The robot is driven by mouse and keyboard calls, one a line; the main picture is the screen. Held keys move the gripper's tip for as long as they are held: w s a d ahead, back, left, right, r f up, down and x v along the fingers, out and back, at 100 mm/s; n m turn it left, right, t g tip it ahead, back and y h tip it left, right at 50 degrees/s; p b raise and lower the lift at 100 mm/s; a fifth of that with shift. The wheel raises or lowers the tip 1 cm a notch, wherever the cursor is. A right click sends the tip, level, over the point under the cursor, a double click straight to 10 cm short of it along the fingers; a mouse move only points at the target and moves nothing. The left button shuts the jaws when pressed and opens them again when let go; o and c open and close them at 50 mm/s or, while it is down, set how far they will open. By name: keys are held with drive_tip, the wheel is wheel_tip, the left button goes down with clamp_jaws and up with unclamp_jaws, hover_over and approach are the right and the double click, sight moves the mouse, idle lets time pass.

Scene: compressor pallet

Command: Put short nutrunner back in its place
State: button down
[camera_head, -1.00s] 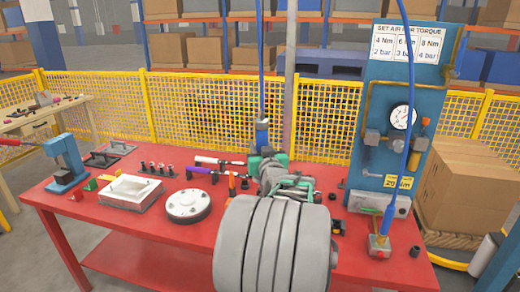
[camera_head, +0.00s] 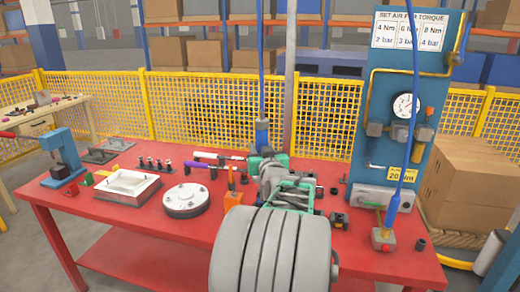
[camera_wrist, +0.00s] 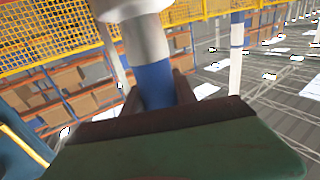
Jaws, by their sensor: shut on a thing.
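The short nutrunner (camera_head: 262,133), with a blue body, hangs upright from a blue hose above the back of the red bench. My gripper (camera_head: 264,158) is shut on it, at the end of my arm reaching from the front. In the wrist view, the tool's blue and grey body (camera_wrist: 152,75) stands between the dark fingers (camera_wrist: 155,105). The gripper hides the tool's lower end. A second blue tool (camera_head: 392,208) on a hose stands upright in a small holder (camera_head: 383,240) at the bench's right.
A teal panel (camera_head: 430,150) with a gauge (camera_head: 406,105) stands at the back right. A white tray (camera_head: 128,185), a round white flange (camera_head: 186,200), and a row of dark sockets (camera_head: 155,164) lie to the left. A purple-handled tool (camera_head: 197,165) lies left of my gripper.

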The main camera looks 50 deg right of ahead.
drive_tip(key=shift+f+b, duration=5.05)
drive_tip(key=shift+b, duration=0.5)
idle(1.1)
drive_tip(key=c, duration=1.3)
unclamp_jaws()
drive_tip(key=shift+r, duration=0.1)
drive_tip(key=o, duration=0.4)
drive_tip(key=shift+s+f, duration=0.1)
drive_tip(key=shift+f, duration=0.3)
drive_tip(key=v, duration=0.7)
drive_tip(key=shift+s+a+r, duration=0.2)
drive_tip(key=shift+a+r, duration=0.05)
